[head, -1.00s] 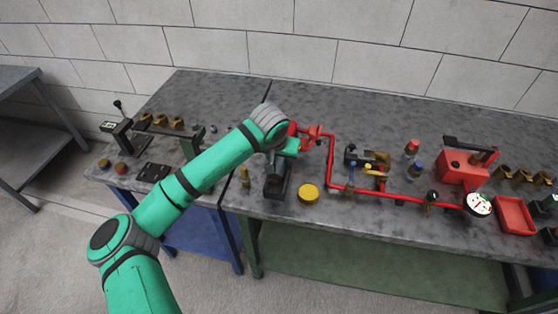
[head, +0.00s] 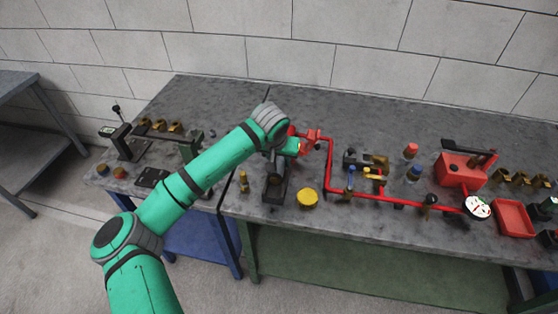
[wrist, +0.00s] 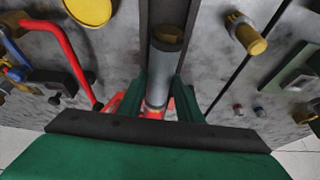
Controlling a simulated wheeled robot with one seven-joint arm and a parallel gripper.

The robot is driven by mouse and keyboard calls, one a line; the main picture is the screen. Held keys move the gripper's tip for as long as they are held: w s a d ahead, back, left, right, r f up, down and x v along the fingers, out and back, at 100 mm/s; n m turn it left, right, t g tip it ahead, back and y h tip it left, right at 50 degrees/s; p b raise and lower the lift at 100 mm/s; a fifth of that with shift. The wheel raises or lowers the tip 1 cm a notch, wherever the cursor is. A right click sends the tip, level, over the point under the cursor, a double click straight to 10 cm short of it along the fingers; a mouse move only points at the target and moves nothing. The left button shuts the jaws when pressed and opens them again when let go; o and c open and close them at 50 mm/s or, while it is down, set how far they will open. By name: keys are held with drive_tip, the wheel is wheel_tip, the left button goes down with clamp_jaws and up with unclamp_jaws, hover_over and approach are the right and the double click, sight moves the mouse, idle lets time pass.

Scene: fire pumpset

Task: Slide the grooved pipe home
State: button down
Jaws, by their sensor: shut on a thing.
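My gripper (wrist: 157,103) has its green fingers on both sides of a grey pipe (wrist: 162,75) and is shut on it. The pipe lies lengthwise along a dark channel-shaped holder (wrist: 193,12); its far end looks dark in the wrist view. Its near end has a pale ring close to a red fitting (wrist: 116,106), partly hidden by my gripper. In the head view the holder (head: 274,190) stands near the table's front edge, and the red fitting (head: 310,141) is just right of my gripper. I cannot tell whether pipe and fitting touch.
A red pipe run (head: 331,165) leads right from the fitting to a gauge (head: 477,207). A yellow disc (head: 307,198) and a brass piece (head: 243,181) flank the holder. A red tray (head: 515,219) lies at right. The table behind the fitting is clear.

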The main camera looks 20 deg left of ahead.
drive_tip(key=shift+w, duration=0.35)
drive_tip(key=c, duration=1.2)
unclamp_jaws()
